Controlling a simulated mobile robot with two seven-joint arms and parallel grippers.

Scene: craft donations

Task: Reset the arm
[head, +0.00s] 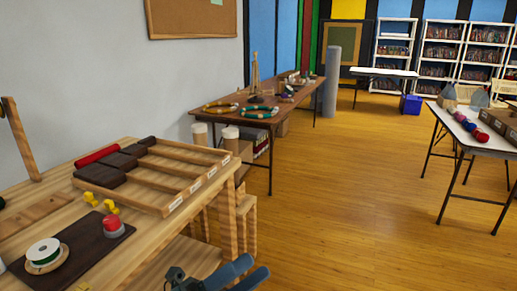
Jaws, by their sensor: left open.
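My left gripper (246,272) shows at the bottom edge of the head view, with blue-grey fingers. It is open, and I see nothing between its fingers. It is in front of the right end of the wooden workbench (150,232), low in the picture, and most of the arm behind it is cut off by the frame. My right gripper is not in view.
The workbench holds a compartment tray (206,181), a red-topped jar (112,226) and a spool (44,254) on a dark board. A long brown table (235,117) stands behind it. A white-topped table (484,140) is at right. The wooden floor (355,215) between is clear.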

